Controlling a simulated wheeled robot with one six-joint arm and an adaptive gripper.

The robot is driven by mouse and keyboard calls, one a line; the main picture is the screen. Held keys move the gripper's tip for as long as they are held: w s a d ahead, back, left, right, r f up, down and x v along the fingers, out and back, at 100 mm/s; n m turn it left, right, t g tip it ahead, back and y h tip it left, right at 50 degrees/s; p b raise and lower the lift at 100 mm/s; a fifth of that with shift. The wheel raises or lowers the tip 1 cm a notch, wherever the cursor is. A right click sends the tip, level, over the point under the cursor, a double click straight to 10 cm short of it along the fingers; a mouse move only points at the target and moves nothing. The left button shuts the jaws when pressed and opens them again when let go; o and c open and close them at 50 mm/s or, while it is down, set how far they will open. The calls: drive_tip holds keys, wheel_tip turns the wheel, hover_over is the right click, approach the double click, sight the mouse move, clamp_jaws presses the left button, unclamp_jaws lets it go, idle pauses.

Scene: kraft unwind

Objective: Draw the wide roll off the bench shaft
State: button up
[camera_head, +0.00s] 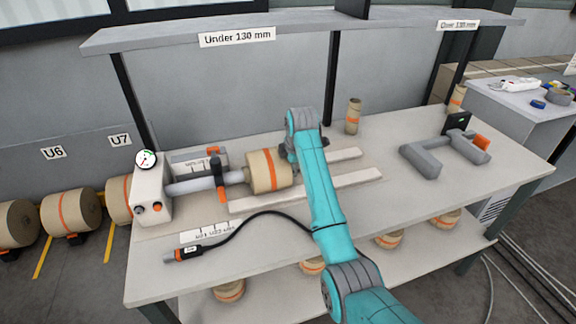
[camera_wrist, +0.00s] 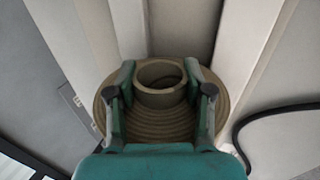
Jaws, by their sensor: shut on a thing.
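The wide kraft roll (camera_head: 268,172) with an orange band lies sideways at the right end of the grey bench shaft (camera_head: 195,184). A short stretch of shaft shows between the black upright with its orange lever (camera_head: 219,180) and the roll. In the wrist view the roll's wound end face (camera_wrist: 160,125) surrounds a protruding core (camera_wrist: 160,78). My gripper (camera_wrist: 163,92) is shut on that core, one finger on each side. In the head view my gripper (camera_head: 291,155) is at the roll's right end, partly hidden by my arm. How much shaft is inside the roll is hidden.
The shaft's housing with a gauge (camera_head: 149,192) stands at left. Pale rails (camera_head: 320,186) run along the bench beneath the roll. A black cable (camera_head: 250,217) lies in front. A small upright roll (camera_head: 353,116) and a grey cradle (camera_head: 430,158) stand to the right. A shelf (camera_head: 300,32) hangs above.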

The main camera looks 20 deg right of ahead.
drive_tip(key=shift+d, duration=0.7)
drive_tip(key=shift+d, duration=0.35)
drive_tip(key=shift+d, duration=0.9)
drive_tip(key=o, duration=1.5)
drive_tip(key=shift+r, duration=0.1)
drive_tip(key=v, duration=1.1)
drive_tip(key=shift+s+r, duration=0.2)
drive_tip(key=shift+r, duration=0.1)
